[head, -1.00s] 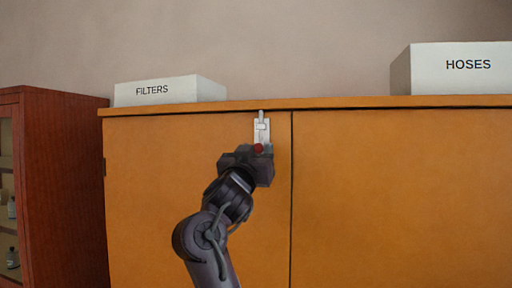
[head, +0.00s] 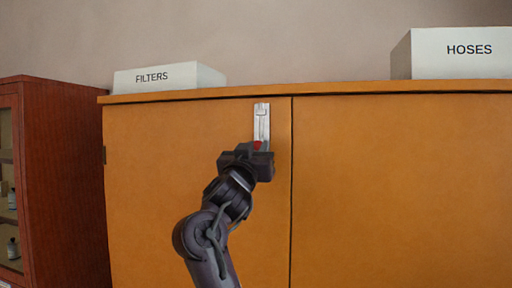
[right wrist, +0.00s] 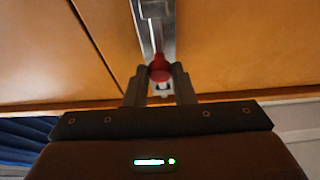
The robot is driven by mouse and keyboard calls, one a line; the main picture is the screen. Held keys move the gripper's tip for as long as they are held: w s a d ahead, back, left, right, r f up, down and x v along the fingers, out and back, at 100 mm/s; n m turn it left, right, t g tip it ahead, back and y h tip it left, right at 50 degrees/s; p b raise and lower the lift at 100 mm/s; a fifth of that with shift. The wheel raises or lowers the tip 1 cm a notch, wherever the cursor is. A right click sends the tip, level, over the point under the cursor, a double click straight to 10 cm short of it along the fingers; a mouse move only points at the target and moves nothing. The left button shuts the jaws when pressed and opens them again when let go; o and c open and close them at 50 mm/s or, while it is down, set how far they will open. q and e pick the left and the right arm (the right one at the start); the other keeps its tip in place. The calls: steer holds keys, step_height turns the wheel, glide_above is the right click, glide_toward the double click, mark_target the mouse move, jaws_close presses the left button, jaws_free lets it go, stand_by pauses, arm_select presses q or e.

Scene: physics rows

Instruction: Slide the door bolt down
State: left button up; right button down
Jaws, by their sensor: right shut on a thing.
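The door bolt (head: 262,124) is a pale metal plate and rod mounted upright near the top of the left orange door, beside the seam. Its red knob (head: 257,145) sits at the lower part of the visible plate. My right gripper (head: 256,152) is shut on this knob from below in the head view. In the right wrist view the knob (right wrist: 160,67) is between the two fingertips, and the metal plate (right wrist: 153,14) runs up from it. The gripper hides the lower end of the bolt. My left gripper is not in view.
The orange cabinet (head: 400,190) has a white FILTERS box (head: 152,80) and a white HOSES box (head: 463,53) on top. A red-brown cabinet (head: 65,180) with a glass front stands at left. The door faces around the bolt are bare.

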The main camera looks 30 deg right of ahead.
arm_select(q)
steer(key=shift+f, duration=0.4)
arm_select(e)
steer(key=shift+a+f, duration=0.1)
steer(key=shift+f, duration=0.5)
steer(key=c, duration=1.5)
jaws_free()
steer(key=shift+c, duration=0.2)
steer(key=o, duration=0.3)
steer(key=shift+w+d, duration=0.1)
steer(key=shift+d, duration=0.1)
arm_select(q)
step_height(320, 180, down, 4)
steer(key=b, duration=0.4)
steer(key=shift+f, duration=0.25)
arm_select(e)
steer(key=v, duration=0.8)
